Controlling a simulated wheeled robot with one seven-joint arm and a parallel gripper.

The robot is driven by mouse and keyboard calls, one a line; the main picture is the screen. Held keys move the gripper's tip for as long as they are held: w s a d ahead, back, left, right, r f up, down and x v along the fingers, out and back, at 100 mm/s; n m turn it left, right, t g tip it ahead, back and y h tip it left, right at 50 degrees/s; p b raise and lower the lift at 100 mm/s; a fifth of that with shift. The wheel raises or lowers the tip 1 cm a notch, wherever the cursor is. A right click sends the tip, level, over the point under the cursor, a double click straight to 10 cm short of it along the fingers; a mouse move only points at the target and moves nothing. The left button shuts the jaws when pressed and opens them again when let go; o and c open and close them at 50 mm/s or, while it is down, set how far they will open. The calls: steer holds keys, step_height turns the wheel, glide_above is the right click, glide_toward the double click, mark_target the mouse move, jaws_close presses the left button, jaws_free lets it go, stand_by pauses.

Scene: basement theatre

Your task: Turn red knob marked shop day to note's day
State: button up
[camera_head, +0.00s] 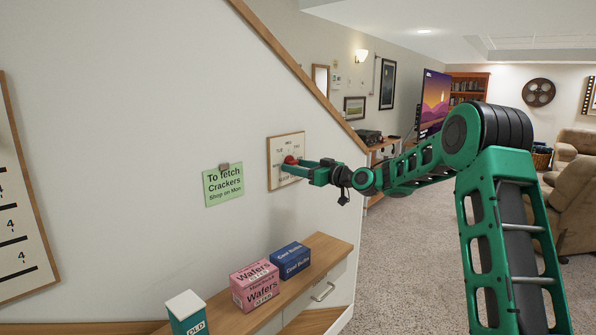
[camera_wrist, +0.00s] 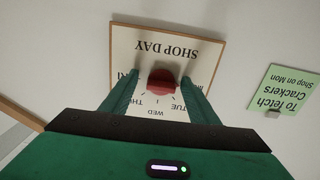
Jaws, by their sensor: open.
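The red knob (camera_wrist: 161,81) sits on a wood-framed white dial board (camera_wrist: 135,47) on the wall. In the wrist view the board is upside down, with "SHOP DAY" and day labels including TUE, WED and THU. My gripper (camera_wrist: 160,76) is open, with one finger on each side of the knob; contact is unclear. In the head view my gripper (camera_head: 299,165) reaches the knob (camera_head: 290,159) from the right and covers part of the board (camera_head: 274,180). Where the knob points cannot be made out. The green note (camera_head: 223,186) reads "To fetch Crackers Shop on Mon".
Below the board, a wooden-topped cabinet (camera_head: 328,250) holds a pink wafers box (camera_head: 254,287), a blue box (camera_head: 290,262) and a teal-and-white carton (camera_head: 187,314). A sloping wood trim (camera_head: 300,75) edges the wall. Carpet (camera_head: 405,260) lies open to the right.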

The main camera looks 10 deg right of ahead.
steer(key=shift+s, duration=0.1)
steer(key=v, duration=1)
steer(key=shift+s+d, duration=0.15)
steer(key=shift+d, duration=0.05)
steer(key=s+d+f+m+g+h, duration=0.2)
steer(key=s+d+f+g+h, duration=0.3)
steer(key=s, duration=0.6)
steer(key=s+d+f+m+g+h, duration=0.1)
steer(key=s+f+m+g+h, duration=0.15)
steer(key=s+f, duration=0.6)
steer(key=s+d+f+m+g+h, duration=0.1)
steer(key=s+m+g, duration=0.1)
steer(key=s, duration=1)
steer(key=s+d+f+m+g+h, duration=0.1)
steer(key=s+m, duration=0.3)
steer(key=s, duration=0.8)
steer(key=s+d+f+m+g+h, duration=0.1)
steer(key=s+d+m+g, duration=0.2)
steer(key=s, duration=0.8)
steer(key=shift+s+d+f+g, duration=0.25)
steer(key=shift+s+g, duration=0.15)
steer(key=shift+g, duration=0.15)
